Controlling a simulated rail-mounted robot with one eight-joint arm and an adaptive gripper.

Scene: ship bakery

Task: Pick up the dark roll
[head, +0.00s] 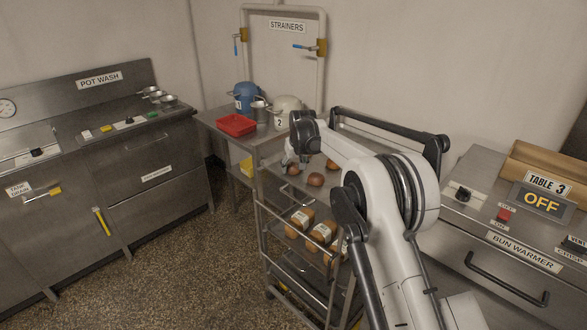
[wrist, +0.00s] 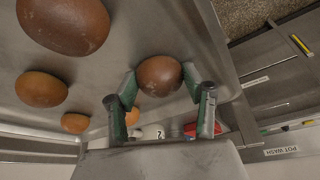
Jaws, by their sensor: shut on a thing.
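The dark roll (wrist: 160,76) is brown and rounded, and sits between the two fingers of my gripper (wrist: 164,92) in the wrist view. My gripper is shut on it, with one finger on each side. In the head view my gripper (head: 291,163) is over the top tray of the rack cart, at its far left part. The roll there is mostly hidden by the fingers. I cannot tell whether the roll still touches the tray.
Other rolls lie on the tray: a large reddish-brown one (wrist: 65,22), lighter ones (wrist: 41,88) and (wrist: 75,122), and one partly behind a finger. Packaged loaves (head: 322,233) stand on the shelf below. A red tray (head: 236,125) and pots (head: 287,112) stand behind.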

